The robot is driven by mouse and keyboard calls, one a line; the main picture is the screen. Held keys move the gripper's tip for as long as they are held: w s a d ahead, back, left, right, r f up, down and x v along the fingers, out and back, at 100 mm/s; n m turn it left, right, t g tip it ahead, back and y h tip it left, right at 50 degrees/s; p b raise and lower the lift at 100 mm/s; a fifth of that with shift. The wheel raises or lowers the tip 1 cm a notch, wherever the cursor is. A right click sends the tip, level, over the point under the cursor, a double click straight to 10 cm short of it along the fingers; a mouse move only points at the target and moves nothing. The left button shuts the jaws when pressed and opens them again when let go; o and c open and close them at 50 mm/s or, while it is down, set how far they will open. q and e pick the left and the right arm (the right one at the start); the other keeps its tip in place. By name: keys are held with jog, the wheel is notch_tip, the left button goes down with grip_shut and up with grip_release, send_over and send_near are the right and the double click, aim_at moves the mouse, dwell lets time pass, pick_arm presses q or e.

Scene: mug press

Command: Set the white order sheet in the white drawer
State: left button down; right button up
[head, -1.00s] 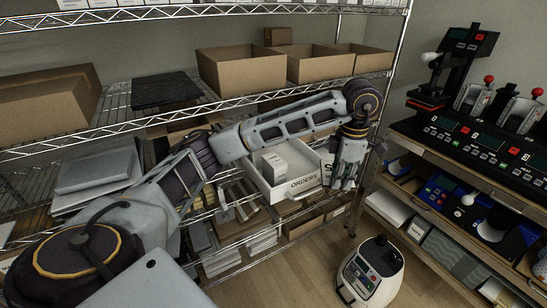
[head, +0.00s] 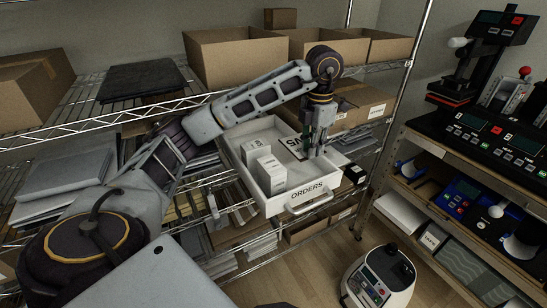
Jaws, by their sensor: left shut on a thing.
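The white drawer (head: 248,172), labelled ORDERS on its front, stands open on the wire rack with a handle at its front. Two white boxes (head: 269,172) stand in its left part. My left gripper (head: 313,155) points down over the right part of the drawer. It is shut on the white order sheet (head: 293,147), which carries large dark lettering partly hidden by the fingers. The sheet is at the drawer's back right; I cannot tell whether it touches the drawer floor. My right gripper is not in view.
Cardboard boxes (head: 232,62) line the shelf above, and a carton (head: 352,108) stands behind the gripper. A bench (head: 455,156) with press machines is at the right. A white rounded machine (head: 378,280) stands on the floor in front. The floor between is clear.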

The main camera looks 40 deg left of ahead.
pick_arm(q)
jog(key=shift+s+r, duration=0.1)
jog(key=shift+f, duration=1)
notch_tip(320, 180, down, 2)
jog(key=shift+f+b, duration=0.1)
jog(key=shift+b, duration=0.25)
jog(key=shift+f, duration=0.85)
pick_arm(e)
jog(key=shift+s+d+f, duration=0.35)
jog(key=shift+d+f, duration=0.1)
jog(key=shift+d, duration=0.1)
pick_arm(q)
jog(key=shift+f, duration=0.1)
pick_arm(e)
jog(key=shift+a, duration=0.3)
